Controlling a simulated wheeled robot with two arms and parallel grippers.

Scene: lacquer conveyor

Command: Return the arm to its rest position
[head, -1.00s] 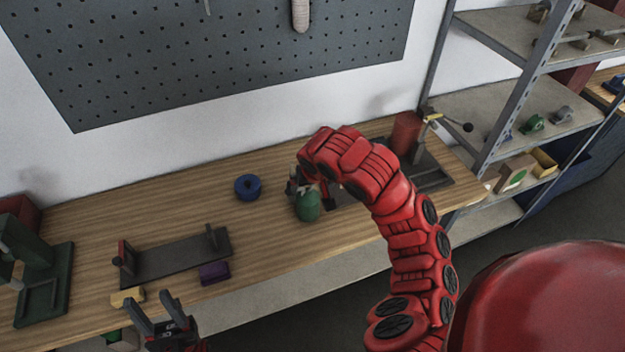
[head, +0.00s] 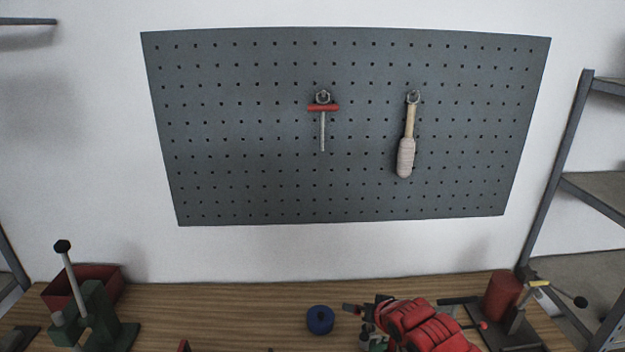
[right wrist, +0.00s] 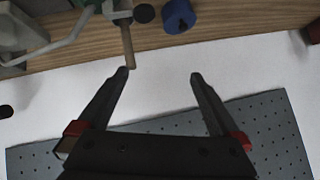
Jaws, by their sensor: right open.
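My right arm comes in at the bottom of the head view. Its gripper (head: 362,318) is low over the wooden bench, just right of a blue ring (head: 320,320). In the right wrist view the two fingers of this gripper (right wrist: 159,75) are spread apart with nothing between them. The blue ring shows there at the top edge (right wrist: 180,15). A wooden rod (right wrist: 128,45) ends close to one fingertip; I cannot tell if they touch. A green object (head: 378,343) shows partly below the gripper in the head view. My left gripper is out of view.
The bench (head: 230,305) runs along a white wall under a grey pegboard (head: 250,150) with two hanging tools. A green lever press (head: 98,312) and red bin (head: 118,283) stand at left. A red cylinder (head: 502,294) stands at right, near a metal shelf (head: 560,165).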

